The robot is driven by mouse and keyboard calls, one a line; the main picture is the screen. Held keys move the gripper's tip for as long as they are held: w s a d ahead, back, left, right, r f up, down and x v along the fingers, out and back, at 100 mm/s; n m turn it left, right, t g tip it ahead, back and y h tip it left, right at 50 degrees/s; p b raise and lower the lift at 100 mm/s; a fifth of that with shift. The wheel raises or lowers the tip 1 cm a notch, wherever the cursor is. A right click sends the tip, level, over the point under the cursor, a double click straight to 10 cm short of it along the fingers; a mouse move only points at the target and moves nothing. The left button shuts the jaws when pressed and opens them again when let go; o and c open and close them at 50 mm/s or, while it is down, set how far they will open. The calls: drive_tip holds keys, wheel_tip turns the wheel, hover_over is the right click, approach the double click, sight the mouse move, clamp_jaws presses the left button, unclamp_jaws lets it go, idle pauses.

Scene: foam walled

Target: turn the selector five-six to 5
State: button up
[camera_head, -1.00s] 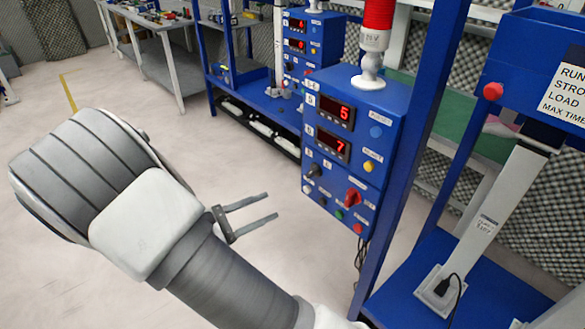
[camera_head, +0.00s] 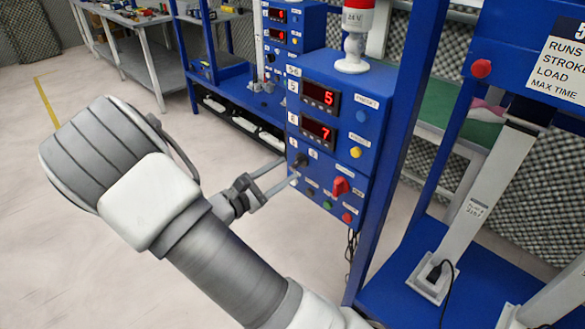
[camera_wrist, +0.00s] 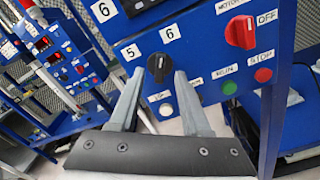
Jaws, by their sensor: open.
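The five-six selector is a black knob (camera_wrist: 158,67) with a pale mark on its face, on the blue control box. In the wrist view it sits below the labels 5 (camera_wrist: 134,52) and 6 (camera_wrist: 170,33); its handle looks roughly upright. It also shows in the head view (camera_head: 300,160). My gripper (camera_wrist: 160,77) is open, with one finger on each side of the knob in the wrist view. In the head view my gripper (camera_head: 290,169) points at the box's lower left. I cannot tell whether the fingertips touch the knob.
To the knob's right is a red rotary switch (camera_wrist: 241,32) marked OFF. Below are a white button (camera_wrist: 166,110), a green button (camera_wrist: 229,88) and a red button (camera_wrist: 263,75). Two red displays (camera_head: 319,97) sit above. A blue post (camera_head: 393,130) stands right of the box.

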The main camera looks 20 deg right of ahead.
sight(295, 164)
drive_tip(key=shift+x, duration=1.8)
clamp_jaws()
